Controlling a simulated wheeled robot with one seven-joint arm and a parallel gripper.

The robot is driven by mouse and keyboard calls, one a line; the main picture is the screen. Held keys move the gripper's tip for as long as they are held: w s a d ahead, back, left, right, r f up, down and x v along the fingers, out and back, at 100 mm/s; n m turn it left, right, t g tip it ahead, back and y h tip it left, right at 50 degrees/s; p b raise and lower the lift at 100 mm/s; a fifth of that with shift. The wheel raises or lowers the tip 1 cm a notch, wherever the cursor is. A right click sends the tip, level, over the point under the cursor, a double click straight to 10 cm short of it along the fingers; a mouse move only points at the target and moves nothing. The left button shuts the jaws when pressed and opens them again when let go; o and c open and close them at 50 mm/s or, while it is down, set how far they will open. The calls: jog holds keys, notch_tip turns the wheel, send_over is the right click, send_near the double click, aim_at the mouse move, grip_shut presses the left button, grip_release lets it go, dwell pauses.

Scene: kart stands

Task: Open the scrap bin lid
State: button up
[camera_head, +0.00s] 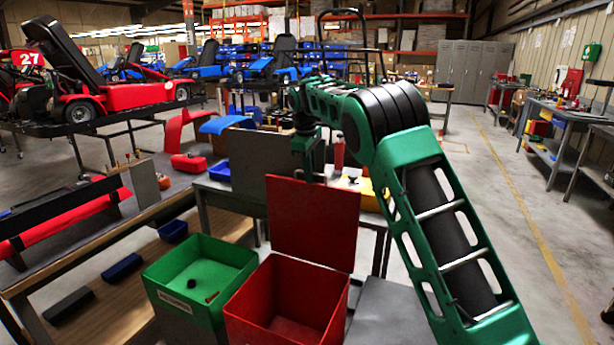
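The red bin (287,316), which looks like the scrap bin, stands at the front centre. Its inside shows and looks empty. Its red lid (312,222) stands up steeply along the bin's back edge, so the bin is open. My gripper (308,170) is at the top edge of the lid, pointing down. Its fingertips are partly hidden there. I cannot tell whether they touch the lid or whether they are open or shut.
A green bin (190,300) with small parts inside stands directly left of the red bin. A worktable (232,193) with a grey panel (240,155) and a blue tray (220,171) is behind. A wooden-shelved bench (120,310) is at left. Open floor (480,200) lies at right.

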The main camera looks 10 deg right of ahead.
jog(key=shift+o, duration=1)
jog(key=shift+a+f, duration=0.35)
jog(key=shift+f, duration=0.1)
jog(key=shift+r, duration=0.15)
jog(key=d+v, duration=0.1)
jog(key=v, duration=1)
jog(key=shift+a+r, duration=0.2)
jog(key=shift+d, duration=0.1)
